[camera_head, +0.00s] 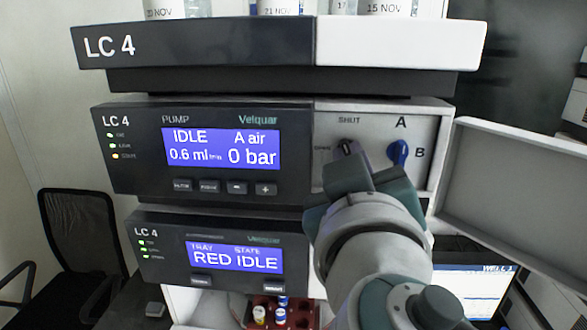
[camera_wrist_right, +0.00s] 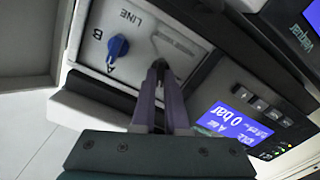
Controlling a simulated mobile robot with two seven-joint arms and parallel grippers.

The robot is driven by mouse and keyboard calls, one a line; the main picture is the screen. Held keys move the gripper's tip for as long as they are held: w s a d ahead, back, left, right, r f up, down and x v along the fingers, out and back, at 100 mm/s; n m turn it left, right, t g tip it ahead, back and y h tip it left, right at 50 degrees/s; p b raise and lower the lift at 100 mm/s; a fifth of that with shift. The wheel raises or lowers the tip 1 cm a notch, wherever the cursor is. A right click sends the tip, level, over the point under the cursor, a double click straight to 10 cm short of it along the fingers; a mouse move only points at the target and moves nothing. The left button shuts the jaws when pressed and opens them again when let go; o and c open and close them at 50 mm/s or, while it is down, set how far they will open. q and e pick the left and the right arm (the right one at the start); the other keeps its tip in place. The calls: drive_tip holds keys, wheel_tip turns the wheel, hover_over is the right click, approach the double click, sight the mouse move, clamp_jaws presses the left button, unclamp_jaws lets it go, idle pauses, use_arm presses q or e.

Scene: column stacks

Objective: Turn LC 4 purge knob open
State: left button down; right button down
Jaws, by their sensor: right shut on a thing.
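The LC 4 pump module (camera_head: 205,150) has its right-hand valve panel (camera_head: 425,125) exposed, with a SHUT label at the top and a partly covered label at the left. My right gripper (camera_head: 346,152) reaches this panel from below, just under the SHUT label. In the right wrist view its two long grey fingers (camera_wrist_right: 160,68) come together at the panel, shut on the purge knob. The fingertips hide most of the knob, so I cannot tell which way it points. My left gripper is in neither view.
A blue A/B selector knob (camera_head: 398,152) sits close to the right of my gripper. An open grey door (camera_head: 515,190) stands out at the right. A tray module (camera_head: 215,255) is below, with a red vial rack (camera_head: 297,317) underneath. Bottles (camera_head: 280,7) stand on top.

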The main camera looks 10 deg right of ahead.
drive_tip(key=shift+a+f+n+b, duration=0.1)
drive_tip(key=shift+n+b, duration=0.45)
drive_tip(key=shift+n, duration=5.65)
drive_tip(key=c, duration=0.9)
unclamp_jaws()
drive_tip(key=shift+c, duration=0.2)
drive_tip(key=b+v, duration=0.1)
drive_tip(key=v, duration=0.9)
